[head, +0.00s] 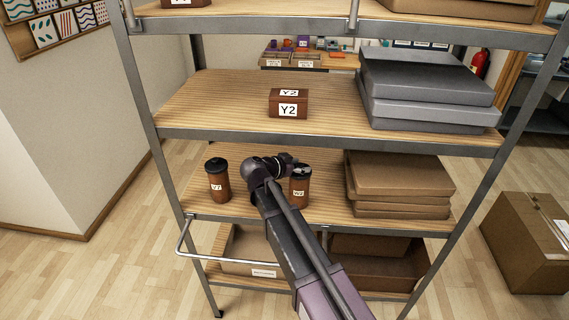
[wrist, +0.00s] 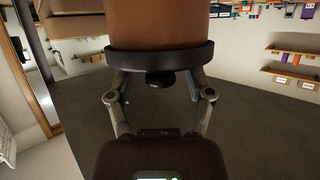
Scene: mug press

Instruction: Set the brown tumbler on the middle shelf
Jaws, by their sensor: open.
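Two brown tumblers with black lids stand upright on the lower wooden shelf (head: 250,207). One tumbler, labelled V7 (head: 217,183), is at the left; the other, labelled W2 (head: 299,190), is right of my arm's end. My gripper (head: 296,168) is at the W2 tumbler's lid, partly hidden by my wrist. In the wrist view a brown tumbler (wrist: 160,25) fills the top, its black lid and knob towards me. There my gripper (wrist: 160,90) is open, with its fingers either side of the lid; contact cannot be told. The shelf above (head: 220,105) has free wood at its left.
A brown block labelled Y2 (head: 288,103) sits mid-shelf above the tumblers. Grey boxes (head: 425,90) fill that shelf's right end. Flat cardboard boxes (head: 400,185) are stacked right of the W2 tumbler. Metal posts (head: 150,110) and shelf edges frame the space.

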